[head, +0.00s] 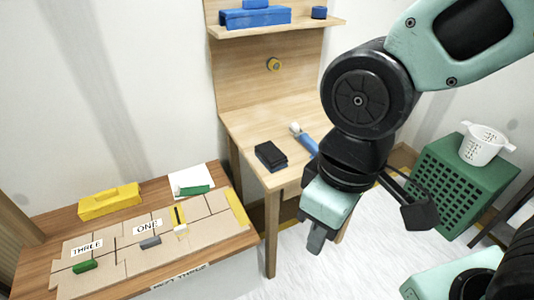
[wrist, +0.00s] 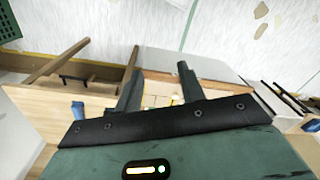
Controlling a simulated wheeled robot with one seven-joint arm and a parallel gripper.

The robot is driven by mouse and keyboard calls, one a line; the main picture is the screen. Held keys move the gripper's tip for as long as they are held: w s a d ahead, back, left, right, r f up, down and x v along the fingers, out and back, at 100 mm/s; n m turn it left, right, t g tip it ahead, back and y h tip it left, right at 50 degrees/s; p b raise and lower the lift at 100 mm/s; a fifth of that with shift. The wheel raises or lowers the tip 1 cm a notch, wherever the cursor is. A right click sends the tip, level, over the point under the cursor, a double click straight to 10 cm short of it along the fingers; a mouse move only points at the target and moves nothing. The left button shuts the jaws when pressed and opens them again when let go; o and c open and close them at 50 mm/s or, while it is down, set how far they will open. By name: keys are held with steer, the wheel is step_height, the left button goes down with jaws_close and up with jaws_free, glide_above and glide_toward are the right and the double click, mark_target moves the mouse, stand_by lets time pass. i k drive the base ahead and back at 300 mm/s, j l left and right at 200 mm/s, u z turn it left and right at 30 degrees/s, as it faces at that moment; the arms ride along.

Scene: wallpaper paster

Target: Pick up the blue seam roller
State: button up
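The blue seam roller (head: 307,142) lies on the light wooden table, with its white roller end toward the back left. Its handle runs toward my arm, which may cover the near end. My gripper (head: 318,240) hangs in front of the table's right side, nearer the camera and apart from the roller. In the wrist view my gripper (wrist: 158,80) has its two fingers spread, with nothing held between them. A small blue piece (wrist: 78,110) shows at the left of the wrist view; I cannot tell if it is the roller.
A black and blue block (head: 270,156) lies left of the roller on the light table (head: 262,113). A shelf above holds a blue box (head: 255,17). A lower bench at left carries cardboard pieces, a yellow box (head: 110,201) and labels. A green crate (head: 465,180) with a white basket (head: 484,145) stands right.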

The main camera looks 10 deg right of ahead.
mark_target(306, 141)
steer(key=i+l+z, duration=0.15)
steer(key=i+z, duration=0.4)
steer(key=z, duration=0.15)
steer(key=l, duration=0.05)
